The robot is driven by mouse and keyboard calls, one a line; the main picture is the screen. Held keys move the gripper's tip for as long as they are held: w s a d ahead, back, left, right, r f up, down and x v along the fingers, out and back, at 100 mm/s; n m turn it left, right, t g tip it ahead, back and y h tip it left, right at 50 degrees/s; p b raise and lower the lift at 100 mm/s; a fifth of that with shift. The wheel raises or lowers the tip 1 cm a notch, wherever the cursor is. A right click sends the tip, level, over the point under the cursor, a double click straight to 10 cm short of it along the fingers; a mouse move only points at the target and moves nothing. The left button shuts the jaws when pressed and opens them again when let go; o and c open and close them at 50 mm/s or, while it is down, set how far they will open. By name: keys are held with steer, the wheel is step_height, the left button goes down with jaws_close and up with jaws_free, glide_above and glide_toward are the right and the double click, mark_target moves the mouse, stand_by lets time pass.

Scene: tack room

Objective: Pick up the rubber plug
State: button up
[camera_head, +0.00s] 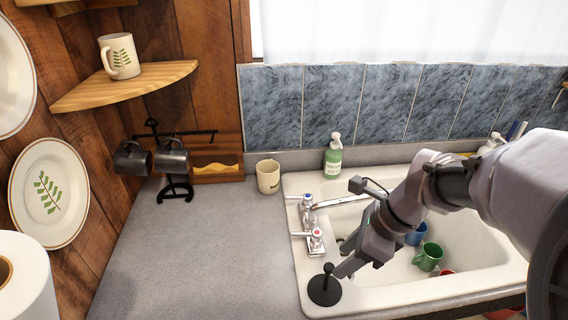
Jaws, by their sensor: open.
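The rubber plug (325,288) is a black disc with an upright knob handle. It sits on the front left corner of the white sink's rim. My gripper (345,268) comes in from the right over the sink (480,287), its tip close beside the plug's handle on the right. The jaws are open, and I see no object held. I cannot tell whether a finger touches the handle. Part of the sink basin is hidden behind my arm.
The faucet (318,215) stands just behind the plug. A green cup (428,257) and other cups lie in the basin. A green soap bottle (333,157) and a cream mug (268,177) stand at the back.

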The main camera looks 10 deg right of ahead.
mark_target(331, 269)
steer(key=b+x, duration=0.2)
steer(key=x, duration=0.5)
steer(key=shift+w+f, duration=0.1)
steer(key=shift+f, duration=0.1)
steer(key=b+x, duration=0.2)
steer(key=x, duration=0.1)
steer(key=d+b+x, duration=0.1)
steer(key=x, duration=0.1)
steer(key=shift+w+a+f+b, duration=0.1)
steer(key=shift+w+f+b, duration=0.15)
steer(key=shift+w+b, duration=0.05)
steer(key=shift+r, duration=0.15)
jaws_close()
